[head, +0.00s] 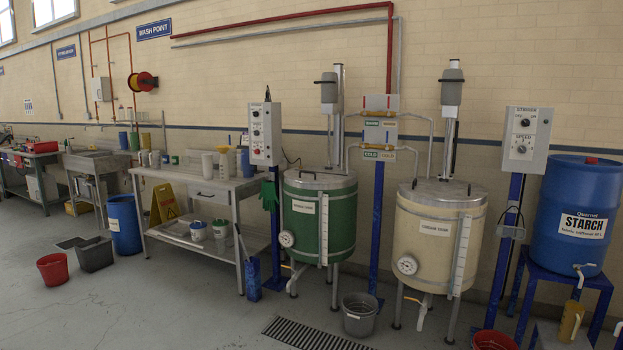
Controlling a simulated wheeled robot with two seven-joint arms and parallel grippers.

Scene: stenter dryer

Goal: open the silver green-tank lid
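The green tank (302,218) stands on legs against the wall, left of the cream tank. Its silver lid (318,179) lies flat and closed across the top. A small dark handle shows at the lid's left front. A mixer motor (329,92) on a vertical column stands above and behind the lid. A dial gauge and a white level scale are on the tank's front. Neither of my grippers is in view.
A cream tank (430,232) with its own silver lid (440,192) stands to the right. A grey bucket (359,314) and a floor grate (312,335) lie in front. A control box (265,133) and metal table (190,180) are left. Open floor (150,310) is at front left.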

